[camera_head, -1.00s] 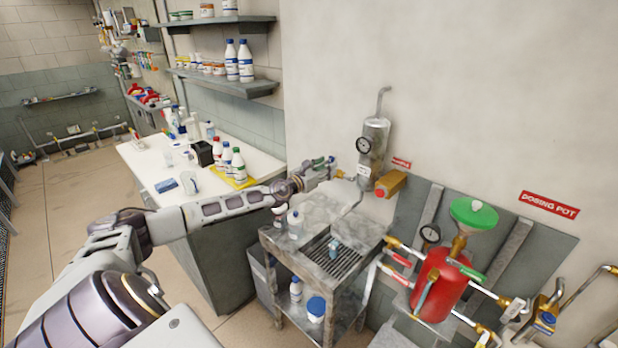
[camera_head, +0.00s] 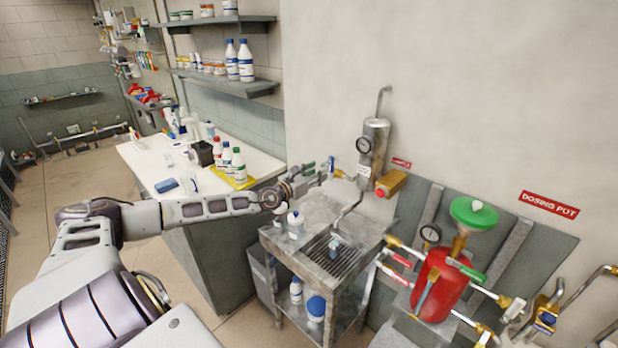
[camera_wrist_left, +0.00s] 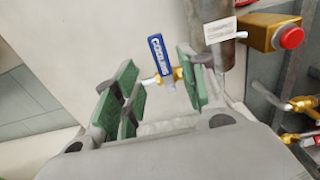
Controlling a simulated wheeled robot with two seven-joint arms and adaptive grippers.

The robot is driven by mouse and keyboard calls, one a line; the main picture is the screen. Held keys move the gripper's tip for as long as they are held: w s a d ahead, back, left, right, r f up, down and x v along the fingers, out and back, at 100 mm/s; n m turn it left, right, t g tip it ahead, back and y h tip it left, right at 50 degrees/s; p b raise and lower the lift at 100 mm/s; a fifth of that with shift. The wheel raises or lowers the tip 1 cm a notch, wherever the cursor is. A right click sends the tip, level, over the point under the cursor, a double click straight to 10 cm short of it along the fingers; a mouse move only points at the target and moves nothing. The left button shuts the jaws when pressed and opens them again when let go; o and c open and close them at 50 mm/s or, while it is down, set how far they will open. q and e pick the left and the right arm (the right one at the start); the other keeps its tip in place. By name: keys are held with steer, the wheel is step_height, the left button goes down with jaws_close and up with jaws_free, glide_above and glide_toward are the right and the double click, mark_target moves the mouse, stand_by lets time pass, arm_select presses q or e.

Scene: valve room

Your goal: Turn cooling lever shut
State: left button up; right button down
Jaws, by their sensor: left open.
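The cooling lever is a blue handle with white lettering. It stands nearly upright on a small brass valve (camera_wrist_left: 170,76) in the left wrist view, where the lever (camera_wrist_left: 158,56) lies across the line of the pipe. It also shows small in the head view (camera_head: 331,163), left of the steel cylinder (camera_head: 376,138) with a gauge. My left gripper (camera_wrist_left: 156,90) is open, its green pads on either side of the valve in the wrist view, with no visible contact. In the head view the left gripper (camera_head: 314,174) is just left of the lever. My right gripper is out of view.
A brass box with a red button (camera_head: 390,183) sits right of the cylinder. A metal sink stand (camera_head: 362,232) with bottles is below. A red dosing pot (camera_head: 440,285) with pipes stands at right. A white counter (camera_head: 262,167) with bottles is at left.

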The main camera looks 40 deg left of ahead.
arm_select(q)
steer(key=shift+s+a, duration=0.1)
steer(key=shift+s, duration=1.6)
steer(key=shift+s, duration=0.1)
